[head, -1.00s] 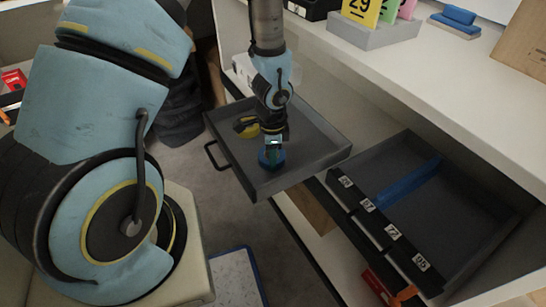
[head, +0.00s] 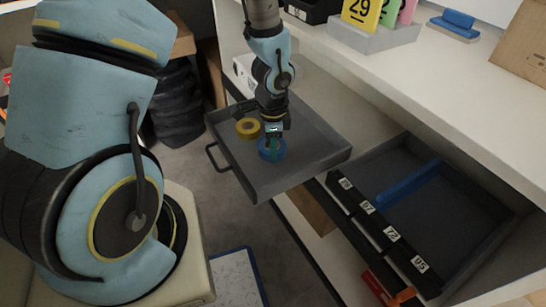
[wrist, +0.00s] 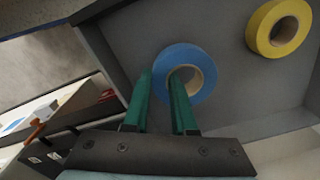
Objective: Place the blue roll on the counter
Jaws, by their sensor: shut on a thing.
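The blue roll (head: 271,149) is over the grey open drawer (head: 240,172); I cannot tell whether it touches the drawer floor. It also shows in the wrist view (wrist: 206,62). My gripper (head: 274,141) is shut on the left part of its ring. In the wrist view, one green finger of my gripper (wrist: 163,85) is at the roll's outer left side and the other reaches into its hole. The white counter (head: 440,75) runs along the upper right.
A yellow roll (head: 248,127) lies in the same drawer, beside the blue roll. A second open drawer (head: 480,225) with a blue divider is at the right. The counter holds a grey holder with number cards (head: 375,34), a blue-handled object (head: 455,22) and a carton (head: 525,50). Its middle is clear.

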